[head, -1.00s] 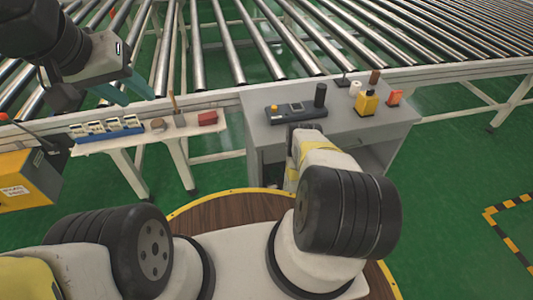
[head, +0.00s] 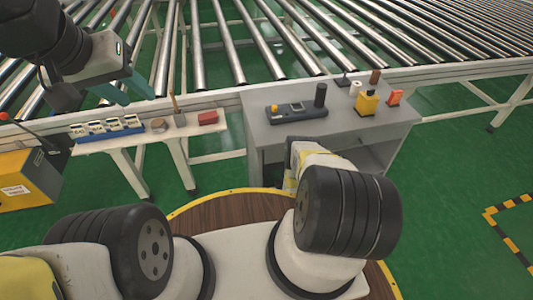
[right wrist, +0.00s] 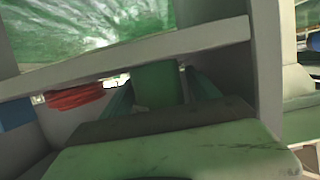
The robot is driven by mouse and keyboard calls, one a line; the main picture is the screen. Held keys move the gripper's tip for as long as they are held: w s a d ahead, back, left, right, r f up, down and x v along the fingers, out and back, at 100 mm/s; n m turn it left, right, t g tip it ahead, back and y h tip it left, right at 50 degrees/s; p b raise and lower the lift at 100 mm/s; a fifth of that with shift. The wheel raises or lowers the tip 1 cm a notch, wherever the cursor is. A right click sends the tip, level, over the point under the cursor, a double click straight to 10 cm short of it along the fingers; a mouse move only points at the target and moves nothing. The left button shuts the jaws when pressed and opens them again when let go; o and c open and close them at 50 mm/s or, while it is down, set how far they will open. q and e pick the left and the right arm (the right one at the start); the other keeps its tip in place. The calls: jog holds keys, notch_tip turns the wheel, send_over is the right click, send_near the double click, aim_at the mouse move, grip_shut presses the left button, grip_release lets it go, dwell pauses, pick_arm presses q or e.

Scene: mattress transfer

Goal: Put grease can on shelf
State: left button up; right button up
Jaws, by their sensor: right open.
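A green cylindrical thing (right wrist: 156,86) stands between the two teal fingers of my right gripper (right wrist: 158,92) in the right wrist view; I cannot tell for sure that it is the grease can. The fingers are open on either side of it, below a pale horizontal board (right wrist: 125,62). In the head view my right gripper is hidden behind my own arm, in front of the grey desk (head: 245,95), which has an open shelf space (head: 362,158) under its top. My left gripper (head: 126,96) is open and empty above the white side table (head: 150,145).
A black cylinder (head: 320,95), a yellow container (head: 367,103) and an orange item (head: 394,97) stand on the desk top. A red item (right wrist: 75,97) is left of the green thing. The roller conveyor (head: 300,45) runs behind. A yellow box (head: 25,180) stands at left.

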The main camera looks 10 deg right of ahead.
jog(key=v, duration=1.2)
